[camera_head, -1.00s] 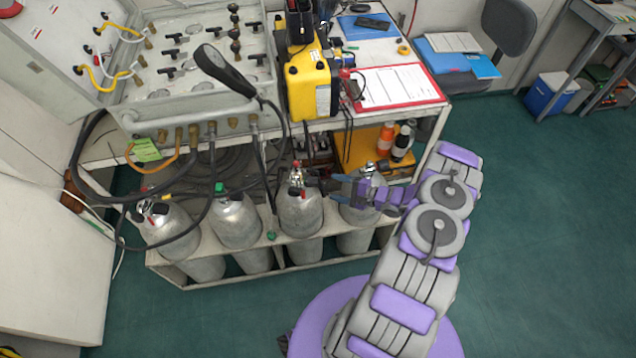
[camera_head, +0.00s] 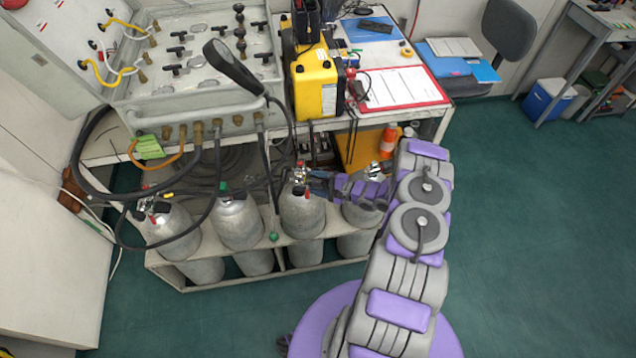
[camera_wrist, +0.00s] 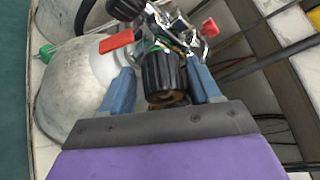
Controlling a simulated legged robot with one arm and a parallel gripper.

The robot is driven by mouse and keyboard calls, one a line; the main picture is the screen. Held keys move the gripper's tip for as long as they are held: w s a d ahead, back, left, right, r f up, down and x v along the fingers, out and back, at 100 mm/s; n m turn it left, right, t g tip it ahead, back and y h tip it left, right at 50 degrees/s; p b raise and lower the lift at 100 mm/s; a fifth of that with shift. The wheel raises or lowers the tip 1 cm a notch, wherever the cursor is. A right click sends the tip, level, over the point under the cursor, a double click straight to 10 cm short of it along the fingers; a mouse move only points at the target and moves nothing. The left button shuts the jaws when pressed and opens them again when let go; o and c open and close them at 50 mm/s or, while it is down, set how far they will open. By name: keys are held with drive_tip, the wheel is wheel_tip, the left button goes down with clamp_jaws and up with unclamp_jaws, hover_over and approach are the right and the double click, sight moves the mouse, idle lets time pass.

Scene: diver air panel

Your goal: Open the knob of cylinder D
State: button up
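Several grey cylinders stand in a white rack; no letter is legible on them, so I cannot tell which is D. My gripper (camera_head: 318,180) is at the valve of the third cylinder from the left (camera_head: 301,215), reaching in from the right. In the wrist view, a black ribbed knob (camera_wrist: 163,76) lies between the two blue fingers of my gripper (camera_wrist: 161,84). The fingers are apart, with a gap visible on each side of the knob. Behind the knob are the metal valve and red tabs (camera_wrist: 116,41). The rightmost cylinder (camera_head: 360,215) is partly hidden by my arm.
The two left cylinders (camera_head: 168,228) (camera_head: 238,222) have black hoses looping over them. The white rack (camera_head: 215,279) surrounds the cylinders. Above stand the air panel (camera_head: 195,65) and a yellow device (camera_head: 316,85). The green floor (camera_head: 530,230) at the right is clear.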

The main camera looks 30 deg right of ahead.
drive_tip(key=shift+d+f, duration=0.15)
drive_tip(key=shift+d, duration=0.45)
drive_tip(key=c, duration=0.6)
drive_tip(key=shift+a, duration=0.1)
drive_tip(key=shift+c, duration=1.1)
drive_tip(key=shift+s+a, duration=0.1)
drive_tip(key=shift+f+n, duration=0.1)
drive_tip(key=shift+n, duration=0.2)
drive_tip(key=n+t, duration=0.1)
drive_tip(key=n, duration=0.1)
drive_tip(key=n+t+y, duration=0.1)
drive_tip(key=n, duration=0.1)
drive_tip(key=shift+a+n+t, duration=0.15)
drive_tip(key=shift+n+t, duration=0.25)
drive_tip(key=n+t+y+b, duration=0.1)
drive_tip(key=n+y, duration=0.1)
drive_tip(key=n, duration=0.2)
drive_tip(key=shift+n, duration=0.3)
drive_tip(key=n+y+b, duration=0.1)
drive_tip(key=n+b, duration=0.1)
drive_tip(key=n, duration=0.1)
drive_tip(key=shift+n+y, duration=0.3)
drive_tip(key=shift+n, duration=0.4)
drive_tip(key=shift+y, duration=0.3)
